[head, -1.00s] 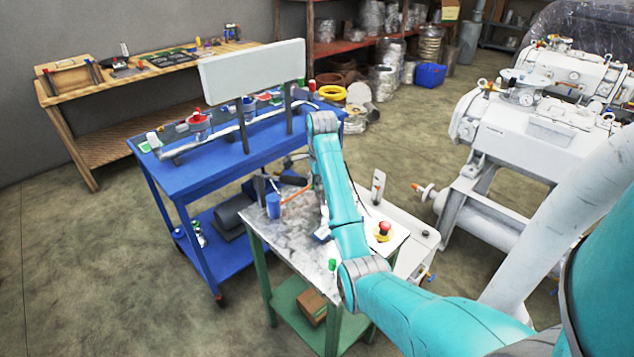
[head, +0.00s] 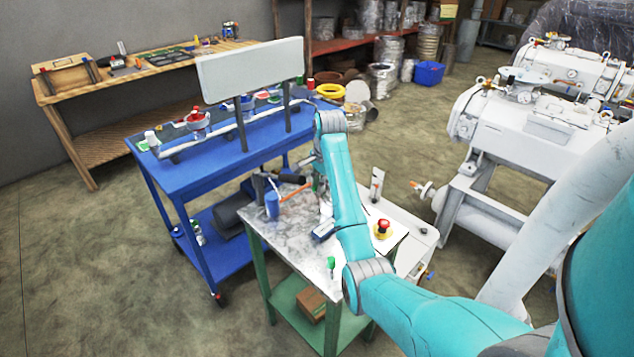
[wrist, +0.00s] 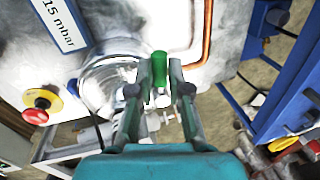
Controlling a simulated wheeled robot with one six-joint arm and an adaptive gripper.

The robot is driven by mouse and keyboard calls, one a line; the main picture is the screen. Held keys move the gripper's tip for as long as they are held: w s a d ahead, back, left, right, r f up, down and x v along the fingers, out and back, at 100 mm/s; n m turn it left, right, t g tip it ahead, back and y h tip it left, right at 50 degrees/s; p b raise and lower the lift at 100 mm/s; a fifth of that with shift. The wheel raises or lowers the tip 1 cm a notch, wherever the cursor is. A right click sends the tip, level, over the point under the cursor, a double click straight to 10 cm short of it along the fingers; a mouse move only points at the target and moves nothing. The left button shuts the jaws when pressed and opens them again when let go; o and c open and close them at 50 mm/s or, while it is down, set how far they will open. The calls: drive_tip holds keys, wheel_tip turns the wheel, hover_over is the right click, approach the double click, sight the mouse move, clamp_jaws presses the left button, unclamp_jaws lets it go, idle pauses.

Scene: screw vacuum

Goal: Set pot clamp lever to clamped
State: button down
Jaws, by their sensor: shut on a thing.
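In the wrist view, my gripper (wrist: 160,85) has its two fingers on either side of a green lever handle (wrist: 159,68) and is shut on it. This looks like the pot clamp lever. The handle stands next to a round shiny metal pot (wrist: 108,82), which is partly hidden by the left finger. I cannot tell the lever's exact angle. In the head view my arm covers most of the gripper and the pot, at the far side of the metal-topped table (head: 290,235).
A red stop button (head: 383,227) on yellow stands right of my arm; it also shows in the wrist view (wrist: 38,107). A blue cup (head: 272,205) and a green knob (head: 331,263) are on the table. A blue cart (head: 195,178) stands behind. A copper tube (wrist: 207,30) runs nearby.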

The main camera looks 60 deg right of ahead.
drive_tip(key=shift+s+n, duration=0.25)
drive_tip(key=shift+n, duration=0.45)
drive_tip(key=shift+a, duration=0.1)
drive_tip(key=c, duration=1.1)
unclamp_jaws()
